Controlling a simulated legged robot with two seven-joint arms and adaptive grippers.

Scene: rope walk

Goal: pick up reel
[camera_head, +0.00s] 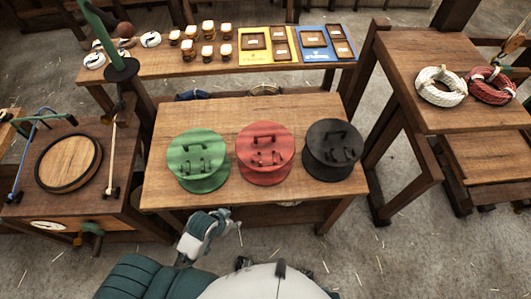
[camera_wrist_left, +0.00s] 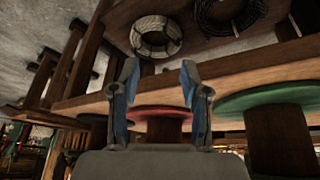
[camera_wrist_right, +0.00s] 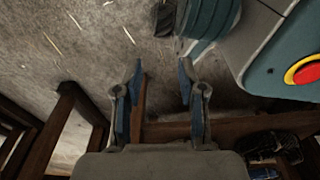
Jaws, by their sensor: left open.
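Three wooden reels with handled flanges stand in a row on the middle table: a green reel (camera_head: 183,142), a red reel (camera_head: 247,150) and a black reel (camera_head: 318,148). My left gripper (camera_head: 222,218) is at the table's front edge, below and between the green and red reels, touching neither. In the left wrist view my left gripper (camera_wrist_left: 158,85) is open and empty. There the red reel (camera_wrist_left: 160,112) shows beyond the fingers and the green reel (camera_wrist_left: 270,98) at the right. My right gripper (camera_wrist_right: 160,90) is open and empty above the floor in the right wrist view.
The middle table (camera_head: 165,200) has a clear strip before the reels. A back bench (camera_head: 150,65) holds jars and trays. White rope (camera_head: 440,87) and red rope (camera_head: 493,86) coils lie on the right table. A barrel lid (camera_head: 68,162) lies at left.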

